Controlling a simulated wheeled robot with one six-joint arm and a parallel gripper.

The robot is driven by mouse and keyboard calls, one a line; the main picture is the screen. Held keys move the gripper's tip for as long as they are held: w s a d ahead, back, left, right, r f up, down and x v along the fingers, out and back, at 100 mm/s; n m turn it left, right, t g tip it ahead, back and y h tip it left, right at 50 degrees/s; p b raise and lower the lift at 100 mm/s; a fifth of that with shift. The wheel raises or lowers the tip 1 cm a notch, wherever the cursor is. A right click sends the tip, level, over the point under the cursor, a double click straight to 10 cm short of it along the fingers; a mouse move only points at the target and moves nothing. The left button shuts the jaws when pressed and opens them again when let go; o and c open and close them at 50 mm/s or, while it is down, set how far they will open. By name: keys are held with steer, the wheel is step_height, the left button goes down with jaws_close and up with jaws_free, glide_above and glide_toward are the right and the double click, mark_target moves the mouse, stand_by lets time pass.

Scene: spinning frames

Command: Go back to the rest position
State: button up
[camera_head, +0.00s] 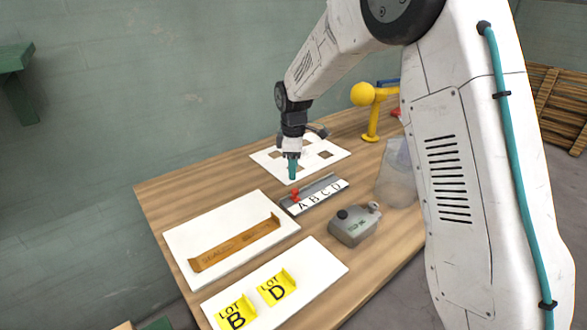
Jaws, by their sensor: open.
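My gripper (292,152) hangs down from my white arm over the near part of a white board with dark square openings (330,155). A small upright teal piece (292,170) shows directly below the gripper, between it and the board's front edge. I cannot tell whether the gripper touches it. The gripper's fingers are small in the picture, but they are open. My large white arm covers the right side of the table.
The wooden table (165,190) also carries a rail marked A B C D (318,198), a grey can (353,226), a clear container (396,180), a yellow stand (370,118), a white tray with a brown holder (185,238) and a tray with yellow lot cards (320,262). A green wall stands behind.

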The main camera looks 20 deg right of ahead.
steer(key=shift+s+f+m, duration=0.1)
steer(key=shift+s+m, duration=0.15)
steer(key=shift+m, duration=0.35)
steer(key=s+d+r+m, duration=0.2)
steer(key=s+r+m, duration=0.2)
steer(key=s, duration=0.9)
steer(key=s+d+r+m+t, duration=0.1)
steer(key=s+r+m, duration=0.3)
steer(key=s, duration=1)
steer(key=s+d+r+m, duration=0.2)
steer(key=s+r+m, duration=0.2)
steer(key=s, duration=0.9)
steer(key=shift+s+d+r, duration=0.4)
steer(key=shift+r, duration=1.35)
